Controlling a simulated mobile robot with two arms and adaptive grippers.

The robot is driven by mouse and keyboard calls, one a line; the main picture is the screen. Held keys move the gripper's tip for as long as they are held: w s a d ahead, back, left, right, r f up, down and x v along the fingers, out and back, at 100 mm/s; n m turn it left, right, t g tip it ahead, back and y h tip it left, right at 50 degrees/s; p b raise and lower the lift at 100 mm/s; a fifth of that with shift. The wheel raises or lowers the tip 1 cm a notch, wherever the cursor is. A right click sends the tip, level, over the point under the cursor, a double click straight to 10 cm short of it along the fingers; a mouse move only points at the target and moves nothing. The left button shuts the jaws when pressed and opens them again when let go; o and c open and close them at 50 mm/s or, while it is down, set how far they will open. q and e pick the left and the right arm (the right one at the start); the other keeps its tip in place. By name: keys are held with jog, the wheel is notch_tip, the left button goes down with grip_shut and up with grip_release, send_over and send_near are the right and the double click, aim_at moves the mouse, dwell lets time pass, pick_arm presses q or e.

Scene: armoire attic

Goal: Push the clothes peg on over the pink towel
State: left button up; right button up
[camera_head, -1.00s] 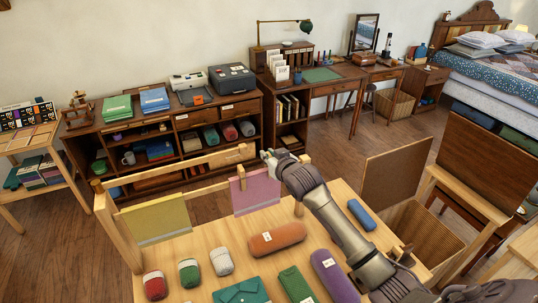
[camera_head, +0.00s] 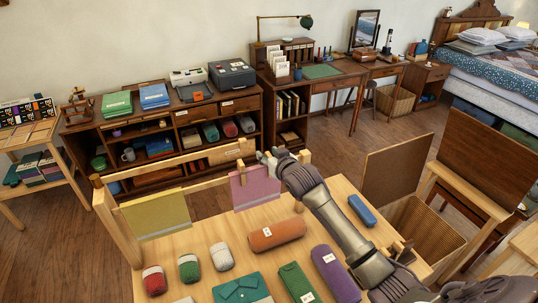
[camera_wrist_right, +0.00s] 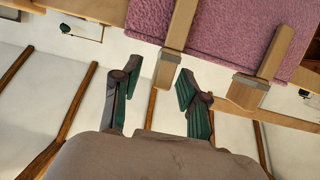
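The pink towel (camera_head: 262,187) hangs from the wooden rack's rail, right of the yellow towel (camera_head: 155,215). A wooden clothes peg (camera_head: 241,172) stands at the pink towel's upper left part. In the right wrist view, the pink towel (camera_wrist_right: 225,30) shows with two wooden prongs (camera_wrist_right: 175,40) with grey bands against it; I cannot tell whether they belong to one peg. My right gripper (camera_head: 265,157) is beside the rail's right part, near the peg. My left gripper is out of view.
The table (camera_head: 205,240) below the rack holds several rolled cloths, including an orange roll (camera_head: 277,234), a purple roll (camera_head: 336,273) and a blue one (camera_head: 362,210). A wooden shelf unit (camera_head: 180,140) stands behind the rack.

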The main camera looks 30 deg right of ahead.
jog(key=shift+s, duration=0.15)
jog(key=shift+s, duration=0.35)
jog(key=v, duration=1.1)
jog(key=shift+r, duration=0.15)
